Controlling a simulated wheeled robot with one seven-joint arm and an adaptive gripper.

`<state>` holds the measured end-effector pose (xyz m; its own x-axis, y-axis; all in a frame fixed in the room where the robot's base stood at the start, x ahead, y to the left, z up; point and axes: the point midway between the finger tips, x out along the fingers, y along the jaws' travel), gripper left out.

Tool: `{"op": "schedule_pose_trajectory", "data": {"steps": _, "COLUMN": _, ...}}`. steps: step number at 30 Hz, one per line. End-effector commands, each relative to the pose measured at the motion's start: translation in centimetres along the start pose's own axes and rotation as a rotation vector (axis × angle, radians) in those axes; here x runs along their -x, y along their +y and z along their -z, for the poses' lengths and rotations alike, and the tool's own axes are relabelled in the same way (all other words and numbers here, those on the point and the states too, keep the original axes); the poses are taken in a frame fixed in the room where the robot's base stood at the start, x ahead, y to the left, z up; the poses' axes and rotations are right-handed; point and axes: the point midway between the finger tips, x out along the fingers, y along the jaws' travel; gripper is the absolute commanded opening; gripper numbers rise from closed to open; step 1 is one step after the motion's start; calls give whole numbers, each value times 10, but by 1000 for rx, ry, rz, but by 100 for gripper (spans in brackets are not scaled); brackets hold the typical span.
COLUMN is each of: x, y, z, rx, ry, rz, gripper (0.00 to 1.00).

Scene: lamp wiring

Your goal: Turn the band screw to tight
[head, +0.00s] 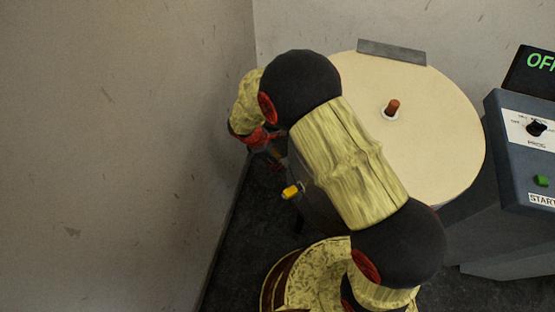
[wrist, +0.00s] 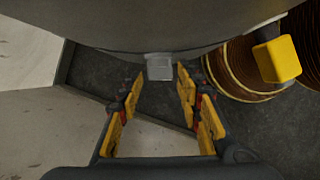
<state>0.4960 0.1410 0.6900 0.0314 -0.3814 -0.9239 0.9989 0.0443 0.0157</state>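A yellow block (head: 291,192) on a short grey stem sticks out from the side of the drum below the round cream top; it may be the band screw. It shows at the upper right of the wrist view (wrist: 277,60), outside my fingers. My gripper (wrist: 155,84) is open and empty in the wrist view, with its fingers spread apart. A small grey block (wrist: 160,67) on the dark drum side lies just beyond and between the fingertips; I cannot tell whether it touches them. In the head view my arm hides most of the gripper.
The drum's round cream top (head: 445,150) carries an upright brown peg (head: 392,107) in a white collar and a grey plate (head: 392,51) at its back edge. A control box (head: 510,170) with an OFF display stands at the right. A plain wall (head: 110,150) is close on the left.

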Motion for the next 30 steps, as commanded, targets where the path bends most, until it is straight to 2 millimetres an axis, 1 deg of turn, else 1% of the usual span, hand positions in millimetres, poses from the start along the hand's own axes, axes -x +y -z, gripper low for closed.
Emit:
{"op": "schedule_pose_trajectory", "data": {"steps": 1, "x": 0, "y": 0, "z": 0, "rx": 0, "ry": 0, "rz": 0, "gripper": 40}}
{"op": "schedule_pose_trajectory", "data": {"steps": 3, "x": 0, "y": 0, "z": 0, "rx": 0, "ry": 0, "rz": 0, "gripper": 43}}
{"op": "schedule_pose_trajectory", "data": {"steps": 11, "x": 0, "y": 0, "z": 0, "rx": 0, "ry": 0, "rz": 1, "gripper": 43}}
{"op": "schedule_pose_trajectory", "data": {"steps": 14, "x": 5, "y": 0, "z": 0, "rx": 0, "ry": 0, "rz": -1, "gripper": 43}}
{"op": "schedule_pose_trajectory", "data": {"steps": 17, "x": 16, "y": 1, "z": 0, "rx": 0, "ry": 0, "rz": -2, "gripper": 43}}
{"op": "schedule_pose_trajectory", "data": {"steps": 20, "x": 35, "y": 1, "z": 0, "rx": 1, "ry": 1, "rz": -3, "gripper": 43}}
{"op": "schedule_pose_trajectory", "data": {"steps": 24, "x": 64, "y": 1, "z": 1, "rx": -1, "ry": 2, "rz": -4, "gripper": 43}}
{"op": "schedule_pose_trajectory", "data": {"steps": 30, "x": 99, "y": 1, "z": 1, "rx": 0, "ry": 1, "rz": -2, "gripper": 43}}
